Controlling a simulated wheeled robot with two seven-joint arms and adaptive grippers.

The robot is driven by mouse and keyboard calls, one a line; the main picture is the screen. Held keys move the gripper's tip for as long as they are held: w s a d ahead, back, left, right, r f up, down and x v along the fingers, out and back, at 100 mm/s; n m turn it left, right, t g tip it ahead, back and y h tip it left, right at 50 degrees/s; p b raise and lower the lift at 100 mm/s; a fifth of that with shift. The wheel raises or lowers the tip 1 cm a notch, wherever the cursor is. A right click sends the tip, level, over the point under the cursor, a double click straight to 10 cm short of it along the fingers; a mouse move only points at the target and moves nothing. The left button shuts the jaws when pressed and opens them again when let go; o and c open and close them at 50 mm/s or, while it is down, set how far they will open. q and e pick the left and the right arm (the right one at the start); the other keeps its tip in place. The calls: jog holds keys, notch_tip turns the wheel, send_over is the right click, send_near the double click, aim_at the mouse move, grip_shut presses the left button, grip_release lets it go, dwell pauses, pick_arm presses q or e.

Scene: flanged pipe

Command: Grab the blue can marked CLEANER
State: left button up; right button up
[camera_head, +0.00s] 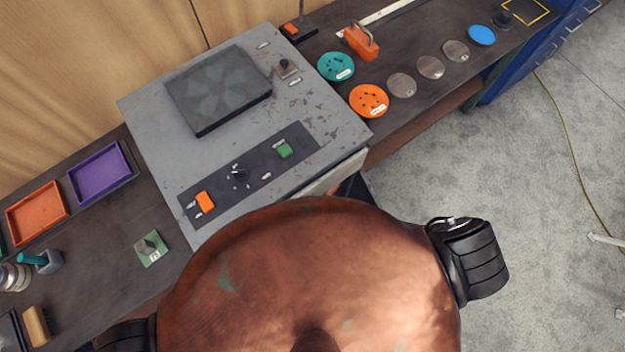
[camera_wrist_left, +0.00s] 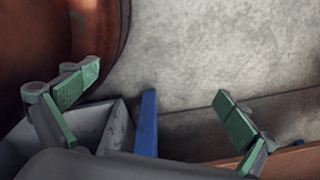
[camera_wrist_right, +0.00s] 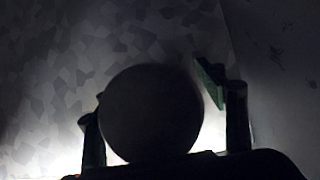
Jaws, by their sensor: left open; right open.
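No blue can marked CLEANER can be made out in any view. My left gripper (camera_wrist_left: 158,103) is open in the left wrist view, its green-padded fingers wide apart with nothing between them. My right gripper (camera_wrist_right: 158,112) is open in the dark right wrist view. A dark round shape (camera_wrist_right: 150,112) shows between its fingers; I cannot tell what it is or whether they touch it. Neither gripper shows in the head view.
A grey machine panel (camera_head: 240,215) stands on the dark workbench (camera_head: 95,215). Orange (camera_head: 36,214) and purple (camera_head: 100,172) trays lie left. Teal (camera_head: 336,67), orange (camera_head: 369,101) and blue (camera_head: 481,35) discs lie right. A blue strip (camera_wrist_left: 147,125) shows by the left gripper. Concrete floor is open at right.

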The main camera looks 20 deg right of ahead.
jog(key=shift+w, duration=0.1)
jog(key=c, duration=1.6)
jog(key=shift+c, duration=0.3)
jog(key=shift+r, duration=0.2)
